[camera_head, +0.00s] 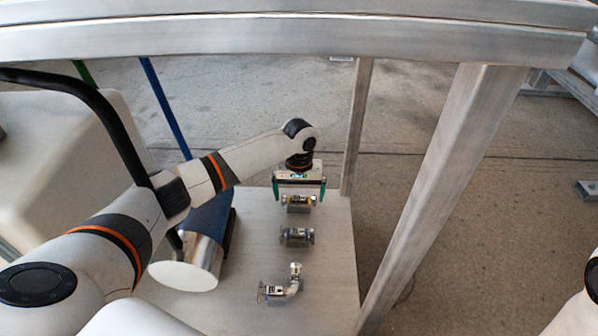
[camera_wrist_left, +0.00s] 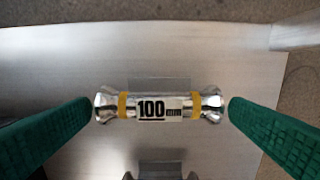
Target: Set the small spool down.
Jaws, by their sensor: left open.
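The small spool (camera_head: 298,201) is a short shiny metal pipe with flared ends, two yellow bands and a "100 mm" label. It rests on a small grey support on the pale table (camera_head: 325,250). In the left wrist view the spool (camera_wrist_left: 160,106) lies crosswise between the green fingers. My left gripper (camera_head: 299,194) is open around the spool, one finger beyond each end. In that view a small gap shows at each end between finger and spool (camera_wrist_left: 160,106). My right gripper is not in view.
A second spool (camera_head: 296,236) sits on its support nearer to me, and a bent pipe elbow (camera_head: 284,286) lies nearer still. Metal frame posts (camera_head: 435,190) rise at the right.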

